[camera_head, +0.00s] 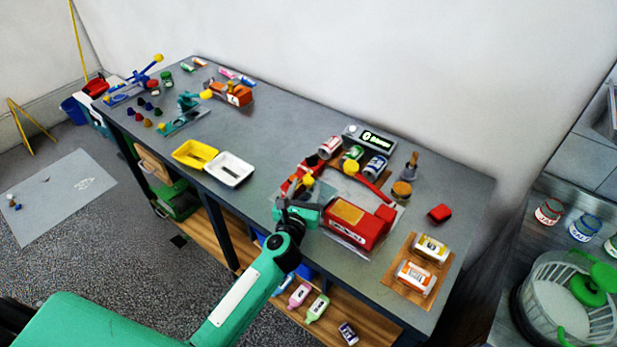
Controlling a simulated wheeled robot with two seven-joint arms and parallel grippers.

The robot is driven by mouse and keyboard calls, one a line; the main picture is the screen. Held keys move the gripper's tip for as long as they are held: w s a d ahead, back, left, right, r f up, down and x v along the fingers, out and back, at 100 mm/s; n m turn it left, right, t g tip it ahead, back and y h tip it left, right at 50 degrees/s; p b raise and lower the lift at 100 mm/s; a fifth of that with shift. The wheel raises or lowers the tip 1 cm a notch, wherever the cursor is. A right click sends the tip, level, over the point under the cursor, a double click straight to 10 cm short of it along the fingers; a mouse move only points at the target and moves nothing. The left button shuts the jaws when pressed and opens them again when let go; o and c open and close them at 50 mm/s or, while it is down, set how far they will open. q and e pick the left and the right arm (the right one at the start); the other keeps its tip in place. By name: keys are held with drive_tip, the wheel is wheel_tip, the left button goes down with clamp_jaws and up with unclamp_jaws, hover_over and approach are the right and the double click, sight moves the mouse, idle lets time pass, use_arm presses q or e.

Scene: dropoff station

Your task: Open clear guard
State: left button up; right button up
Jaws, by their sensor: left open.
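A red machine (354,224) with a tan top pad stands on the grey workbench (278,128). A red bar (372,187) runs behind it, and a pale, see-through area lies around its back and left. I take this as the clear guard (345,190), but its edges are hard to make out and I cannot tell its angle. My left gripper (303,190) is open at the left end of the machine, close to red and yellow parts that it partly hides. Contact cannot be told. My right gripper is not in view.
Cans (376,166) and a display box (369,140) stand behind the machine. A wooden board (408,285) with two jars lies in front right. White (230,169) and yellow (195,155) trays sit left. A red block (440,213) is at right. The bench's middle back is clear.

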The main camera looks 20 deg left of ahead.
sight(308, 184)
use_arm(q)
drive_tip(key=shift+w+a, duration=0.1)
drive_tip(key=shift+w, duration=1.85)
clamp_jaws()
